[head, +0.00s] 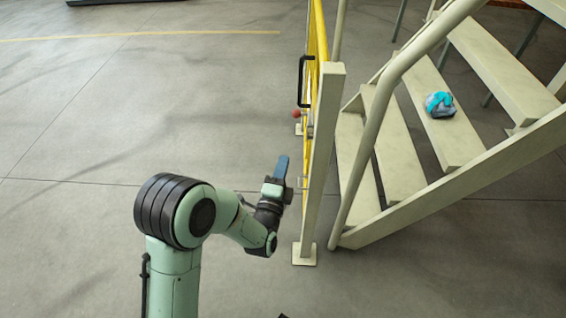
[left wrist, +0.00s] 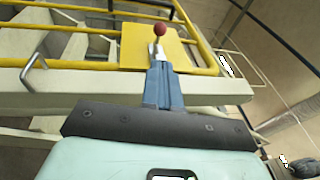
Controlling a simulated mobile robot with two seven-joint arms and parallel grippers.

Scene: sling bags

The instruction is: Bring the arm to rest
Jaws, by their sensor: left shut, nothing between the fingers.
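My left arm reaches in from the lower left of the head view, bent at the elbow. My left gripper (head: 282,165) is at its end, with blue fingers shut and nothing between them. It is close to the left of the cream gate post, and I cannot tell whether they touch. In the left wrist view the shut fingers (left wrist: 160,70) point toward a red ball knob, with the yellow gate behind. My right gripper is not clearly in view; only a small dark tip shows at the bottom edge of the head view.
The yellow gate (head: 319,35) has a black handle (head: 301,80) and a red knob (head: 296,113). A cream post (head: 321,160) stands beside it. Cream stairs (head: 395,150) with a handrail are on the right, with a teal and grey bag (head: 440,105) on a step. The floor at left is clear.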

